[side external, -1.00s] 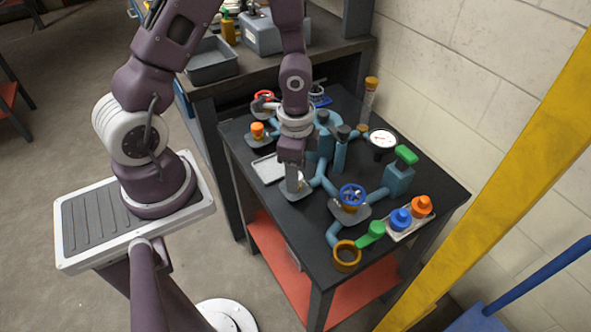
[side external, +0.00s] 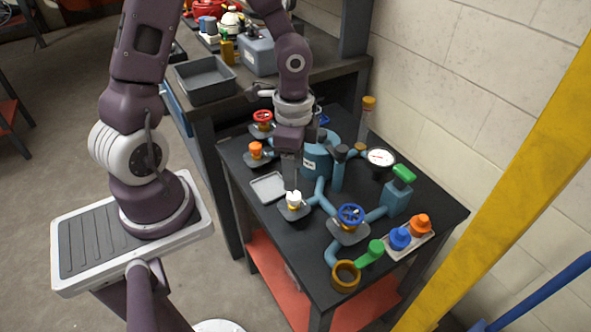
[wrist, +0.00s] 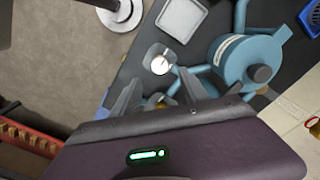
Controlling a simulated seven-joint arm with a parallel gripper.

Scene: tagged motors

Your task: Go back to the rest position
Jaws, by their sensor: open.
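My gripper (side external: 292,172) hangs over the black table, fingers pointing down. In the wrist view my gripper (wrist: 158,92) has its two fingers spread apart with nothing between them. A white-topped knob (side external: 294,199) stands on a small grey plate just below the fingertips, apart from them. The same knob shows in the wrist view (wrist: 160,65), beyond the fingers.
A teal tank (side external: 316,160) with pipes stands close behind my gripper. A blue valve wheel (side external: 351,216), a gauge (side external: 381,157), an orange knob (side external: 255,149) and an empty grey tray (side external: 268,187) surround the knob. A yellow post (side external: 500,175) crosses the right.

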